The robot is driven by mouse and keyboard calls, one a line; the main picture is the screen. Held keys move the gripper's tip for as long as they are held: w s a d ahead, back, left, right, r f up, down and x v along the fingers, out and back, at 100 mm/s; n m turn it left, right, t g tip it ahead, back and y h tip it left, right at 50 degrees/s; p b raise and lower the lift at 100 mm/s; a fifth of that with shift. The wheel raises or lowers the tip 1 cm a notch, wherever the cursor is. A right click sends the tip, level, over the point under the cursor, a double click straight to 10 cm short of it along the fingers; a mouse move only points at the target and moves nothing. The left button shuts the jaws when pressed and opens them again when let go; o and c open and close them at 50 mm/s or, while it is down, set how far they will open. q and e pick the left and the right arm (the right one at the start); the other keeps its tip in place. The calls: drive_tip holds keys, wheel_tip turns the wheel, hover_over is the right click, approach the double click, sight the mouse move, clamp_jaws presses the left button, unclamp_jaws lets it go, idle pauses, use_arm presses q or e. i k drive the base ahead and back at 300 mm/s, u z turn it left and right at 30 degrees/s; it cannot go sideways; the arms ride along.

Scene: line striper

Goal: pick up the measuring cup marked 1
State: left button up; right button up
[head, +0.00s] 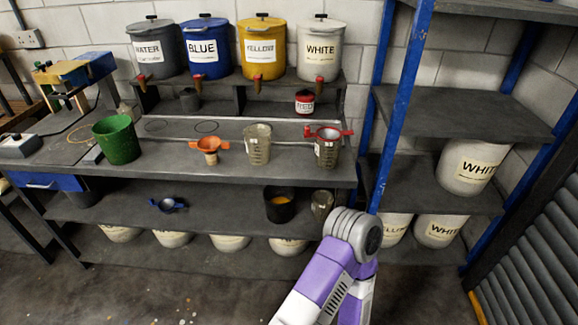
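Two clear, greyish measuring cups with scale marks stand upright on the workbench. One measuring cup (257,146) is near the middle, and the other measuring cup (326,152) is to its right with a red funnel (328,133) at its top. A similar clear cup (322,207) is on the shelf below. I cannot read a 1 on any of them. A purple and white arm of mine rises from the bottom right, its bend in front of the lower shelf. Neither of my grippers shows.
Water, blue, yellow and white dispensers (260,52) line the raised back shelf. A green bucket (117,139) and an orange funnel (210,147) stand on the bench (180,170). A black cup (279,204) is below. A blue post (398,100) rises right of the bench.

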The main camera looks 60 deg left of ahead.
sight(327, 154)
drive_tip(key=k, duration=0.25)
drive_tip(key=u, duration=2.25)
drive_tip(key=i, duration=0.25)
